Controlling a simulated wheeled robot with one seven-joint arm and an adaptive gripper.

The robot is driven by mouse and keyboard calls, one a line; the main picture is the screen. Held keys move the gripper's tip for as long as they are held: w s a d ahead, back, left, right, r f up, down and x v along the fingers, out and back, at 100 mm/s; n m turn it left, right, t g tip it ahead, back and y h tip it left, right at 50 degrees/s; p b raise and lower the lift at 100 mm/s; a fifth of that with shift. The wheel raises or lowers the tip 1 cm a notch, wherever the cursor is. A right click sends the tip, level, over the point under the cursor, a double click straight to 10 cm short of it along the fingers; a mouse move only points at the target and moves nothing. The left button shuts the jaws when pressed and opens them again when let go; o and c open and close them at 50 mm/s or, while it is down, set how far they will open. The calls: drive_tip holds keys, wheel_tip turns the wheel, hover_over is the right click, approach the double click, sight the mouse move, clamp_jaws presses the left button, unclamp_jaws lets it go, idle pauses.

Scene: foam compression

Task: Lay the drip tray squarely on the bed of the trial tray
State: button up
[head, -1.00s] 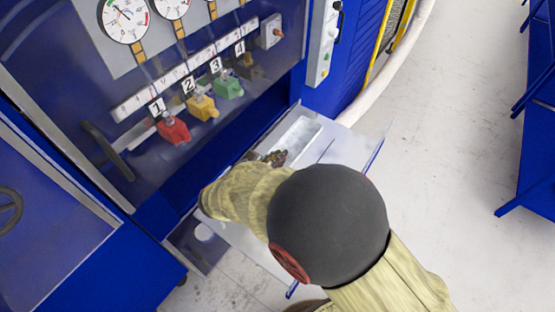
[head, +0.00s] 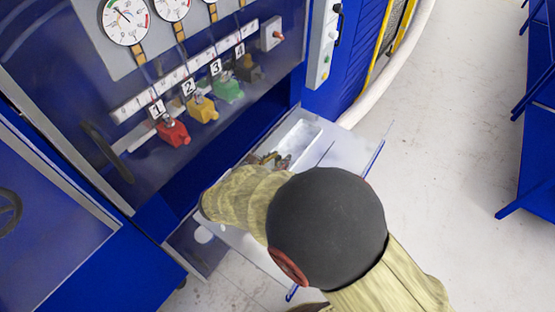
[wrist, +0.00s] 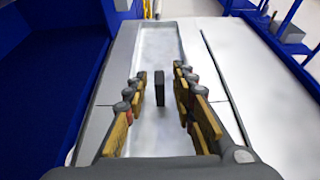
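A long, pale, shallow tray, seemingly the drip tray (wrist: 158,48), lies on a light grey bed, seemingly of the trial tray (wrist: 118,65). Its long sides look parallel to the bed's edges. The pale tray also shows in the head view (head: 300,136), partly behind my arm. A dark upright tab (wrist: 159,90) stands over the tray's middle in the wrist view. My gripper (wrist: 158,76) is open, its yellow-padded fingers on either side of the tab with gaps at both sides. In the head view my gripper (head: 270,160) is over the pale tray's near part.
A blue panel with gauges and red, yellow, green and dark numbered valves (head: 200,107) rises at the left of the bed. A grey plate (wrist: 255,75) lies right of the tray. A white hose (head: 385,85) runs behind.

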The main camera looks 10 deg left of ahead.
drive_tip(key=p+v, duration=0.3)
drive_tip(key=v, duration=0.9)
drive_tip(key=shift+r, duration=0.1)
drive_tip(key=d+r+m+g, duration=0.3)
drive_tip(key=d+m, duration=0.2)
drive_tip(key=d, duration=0.3)
drive_tip(key=d+r+m+g+h, duration=0.1)
drive_tip(key=d+r+m+g, duration=0.2)
drive_tip(key=d, duration=0.5)
drive_tip(key=d+r+m+g, duration=0.2)
drive_tip(key=d+r+m, duration=0.1)
drive_tip(key=d+m, duration=0.4)
drive_tip(key=s+d+r+m+y, duration=0.3)
drive_tip(key=s+d+r+m, duration=0.1)
drive_tip(key=m, duration=0.4)
drive_tip(key=s+d+r+m+t+y, duration=0.1)
drive_tip(key=s+d+r+m+y, duration=0.2)
drive_tip(key=s+d+m, duration=0.4)
drive_tip(key=shift+d+r+m, duration=0.75)
drive_tip(key=shift+m, duration=0.05)
drive_tip(key=shift+c, duration=0.9)
